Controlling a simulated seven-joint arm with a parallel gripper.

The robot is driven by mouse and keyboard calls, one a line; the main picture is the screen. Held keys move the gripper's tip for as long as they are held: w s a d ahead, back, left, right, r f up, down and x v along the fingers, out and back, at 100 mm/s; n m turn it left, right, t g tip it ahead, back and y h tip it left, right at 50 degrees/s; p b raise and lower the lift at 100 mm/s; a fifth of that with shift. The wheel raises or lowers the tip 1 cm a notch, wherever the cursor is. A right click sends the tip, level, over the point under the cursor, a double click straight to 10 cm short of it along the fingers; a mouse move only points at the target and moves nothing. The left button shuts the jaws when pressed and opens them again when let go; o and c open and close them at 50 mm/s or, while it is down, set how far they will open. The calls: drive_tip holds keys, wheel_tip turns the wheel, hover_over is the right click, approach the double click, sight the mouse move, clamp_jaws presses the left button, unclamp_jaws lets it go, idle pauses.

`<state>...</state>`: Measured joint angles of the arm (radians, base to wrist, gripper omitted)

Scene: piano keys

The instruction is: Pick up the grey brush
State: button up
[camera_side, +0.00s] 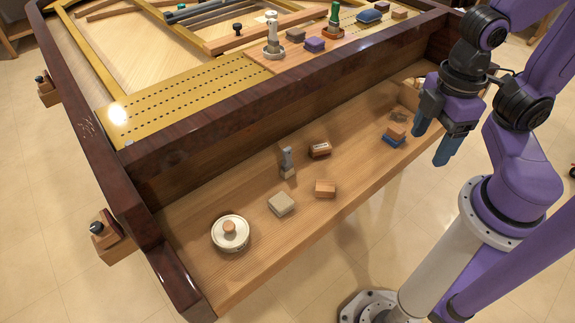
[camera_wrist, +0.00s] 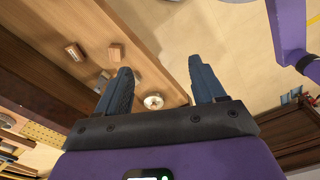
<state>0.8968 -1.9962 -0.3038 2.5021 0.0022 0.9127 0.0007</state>
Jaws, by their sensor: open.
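I cannot tell for certain which piece is the grey brush. A small grey upright piece (camera_side: 287,161) stands on the wooden ledge in the side view, and a pale grey-beige block (camera_side: 281,204) lies in front of it. Another greyish block (camera_side: 295,35) sits on the upper board. My gripper (camera_side: 428,143) is open and empty, fingers pointing down, at the right end of the ledge, well to the right of the grey upright piece. In the wrist view, my two fingers (camera_wrist: 163,85) are spread apart, with a small white round thing (camera_wrist: 153,101) visible between them.
The ledge (camera_side: 240,190) also holds a white round tin (camera_side: 230,232), brown blocks (camera_side: 325,188) (camera_side: 320,149) and a blue-bottomed block (camera_side: 395,137) near my gripper. A tall dark wooden wall (camera_side: 230,105) rises behind the ledge. Its front edge drops to open floor.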

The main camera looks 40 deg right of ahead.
sight(289, 165)
drive_tip(key=w+a+f+m+t+y, duration=0.1)
drive_tip(key=w+a+f+m, duration=0.25)
drive_tip(key=a+f, duration=0.35)
drive_tip(key=w+a+f+m+t+y, duration=0.1)
drive_tip(key=w+a+f+m+y, duration=0.2)
drive_tip(key=a+f, duration=0.45)
drive_tip(key=w+d+f+m+t+h, duration=0.1)
drive_tip(key=w+d+f+m+t, duration=0.1)
drive_tip(key=w+f, duration=0.3)
drive_tip(key=w+d+f+m+t+h, duration=0.2)
drive_tip(key=w+d+f+t, duration=0.2)
drive_tip(key=w, duration=0.5)
drive_tip(key=w+d+f+m+t+h, duration=0.1)
drive_tip(key=w+d+f+m+t, duration=0.1)
drive_tip(key=w+f, duration=0.4)
drive_tip(key=shift+w+d+f+t, duration=0.15)
drive_tip(key=shift+w+d+t, duration=0.5)
drive_tip(key=shift+w+t, duration=0.3)
drive_tip(key=shift+d+x, duration=0.2)
drive_tip(key=shift+x, duration=1.3)
drive_tip(key=shift+d+x, duration=0.2)
drive_tip(key=shift+x, duration=1.3)
drive_tip(key=shift+c, duration=0.3)
drive_tip(key=c, duration=1)
